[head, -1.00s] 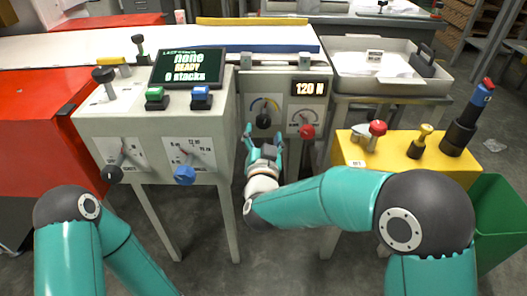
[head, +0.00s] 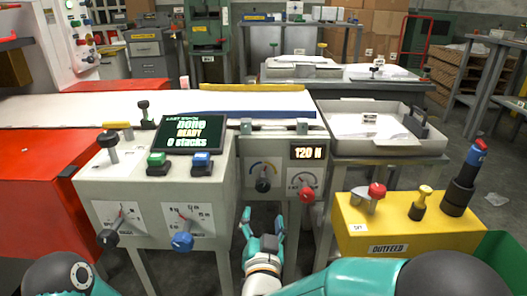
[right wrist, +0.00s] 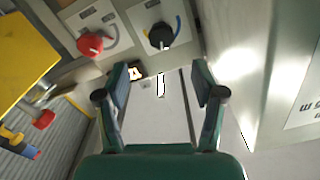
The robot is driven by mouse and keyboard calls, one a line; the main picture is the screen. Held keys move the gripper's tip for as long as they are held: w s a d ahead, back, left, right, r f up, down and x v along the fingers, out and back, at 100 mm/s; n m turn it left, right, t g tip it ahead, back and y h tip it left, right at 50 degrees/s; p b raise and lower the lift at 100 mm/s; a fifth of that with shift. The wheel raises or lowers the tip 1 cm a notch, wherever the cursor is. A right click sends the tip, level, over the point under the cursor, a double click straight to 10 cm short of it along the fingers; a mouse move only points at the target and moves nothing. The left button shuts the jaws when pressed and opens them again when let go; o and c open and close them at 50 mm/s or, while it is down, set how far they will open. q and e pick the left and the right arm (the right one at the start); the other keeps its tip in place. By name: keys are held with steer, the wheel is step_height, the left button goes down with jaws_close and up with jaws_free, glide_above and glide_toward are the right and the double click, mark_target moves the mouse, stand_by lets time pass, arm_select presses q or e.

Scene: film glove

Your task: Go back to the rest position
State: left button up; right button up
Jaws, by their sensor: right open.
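My right gripper (head: 262,214) is open and empty in front of and below the grey panel with the black knob (head: 263,185) and the red knob (head: 307,195). In the right wrist view its two fingers (right wrist: 160,85) are spread, with nothing between them. The black knob (right wrist: 160,36) and red knob (right wrist: 90,44) show beyond the fingertips, apart from them. My left gripper is out of view; only part of my left arm shows at the bottom left of the head view.
A control box (head: 155,190) with a screen (head: 190,133) reading READY and 0 stacks stands left of the gripper. A yellow outfeed box (head: 408,222) with knobs stands at right, below a grey tray (head: 385,145). Bare floor shows beneath the panel.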

steer(key=s+d+f+n+g+y, duration=0.1)
steer(key=s+d+f+g, duration=0.15)
steer(key=f, duration=0.55)
steer(key=s+d+f+g+p, duration=0.1)
steer(key=s+d+f+g, duration=0.2)
steer(key=f, duration=0.6)
steer(key=s+d+f+n+g+y, duration=0.1)
steer(key=d+f+g, duration=0.25)
steer(key=f, duration=0.45)
steer(key=s+d+f+g+y, duration=0.1)
steer(key=s+d+f+g, duration=0.1)
steer(key=s+f+g, duration=0.5)
steer(key=s+d+f+g+y, duration=0.15)
steer(key=s+f, duration=0.25)
steer(key=s, duration=0.8)
arm_select(q)
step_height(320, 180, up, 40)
steer(key=p, duration=3.8)
steer(key=shift+p, duration=0.35)
arm_select(e)
step_height(320, 180, up, 37)
steer(key=shift+s+r, duration=0.2)
steer(key=shift+s, duration=0.25)
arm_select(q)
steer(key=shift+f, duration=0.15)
arm_select(e)
steer(key=shift+h, duration=0.25)
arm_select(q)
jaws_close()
